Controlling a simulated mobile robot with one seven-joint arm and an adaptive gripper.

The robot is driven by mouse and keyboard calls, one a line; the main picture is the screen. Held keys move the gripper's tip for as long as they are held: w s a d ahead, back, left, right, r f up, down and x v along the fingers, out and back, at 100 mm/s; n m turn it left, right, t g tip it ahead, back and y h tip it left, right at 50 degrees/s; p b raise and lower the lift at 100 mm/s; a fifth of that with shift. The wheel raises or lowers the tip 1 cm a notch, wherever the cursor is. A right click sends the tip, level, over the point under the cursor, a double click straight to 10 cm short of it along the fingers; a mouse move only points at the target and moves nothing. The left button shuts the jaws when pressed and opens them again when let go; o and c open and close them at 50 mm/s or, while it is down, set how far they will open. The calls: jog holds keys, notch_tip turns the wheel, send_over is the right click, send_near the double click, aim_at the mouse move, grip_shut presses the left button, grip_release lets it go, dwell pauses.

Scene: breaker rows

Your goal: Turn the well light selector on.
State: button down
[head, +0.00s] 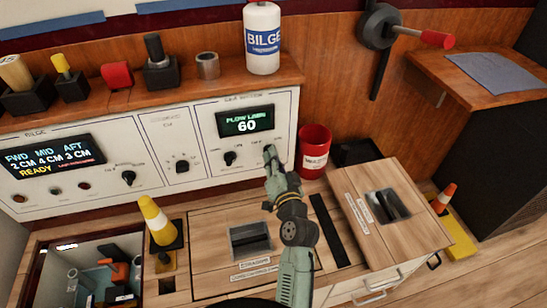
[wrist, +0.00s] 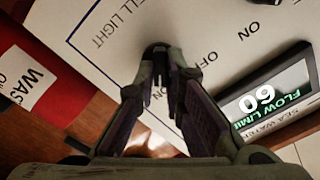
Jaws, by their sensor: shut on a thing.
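The well light selector is a dark knob (wrist: 156,47) on the white panel, under the printed words ending in "LL LIGHT" in the wrist view. My gripper (wrist: 158,72) is shut on this knob, one finger on each side. In the head view my gripper (head: 268,153) reaches the right end of the panel and covers the selector.
A display (head: 245,121) reads "FLOW LIMIT 60", with another black knob (head: 230,158) below it. A red bin (head: 314,150) stands close to the right of my gripper. A white bilge bottle (head: 262,40) stands on the ledge above.

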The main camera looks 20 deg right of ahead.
aim_at(271, 124)
jog(key=shift+r, duration=0.1)
jog(key=c, duration=1.7)
grip_release()
notch_tip(271, 124, up, 10)
jog(key=shift+f, duration=0.1)
jog(key=shift+o, duration=0.2)
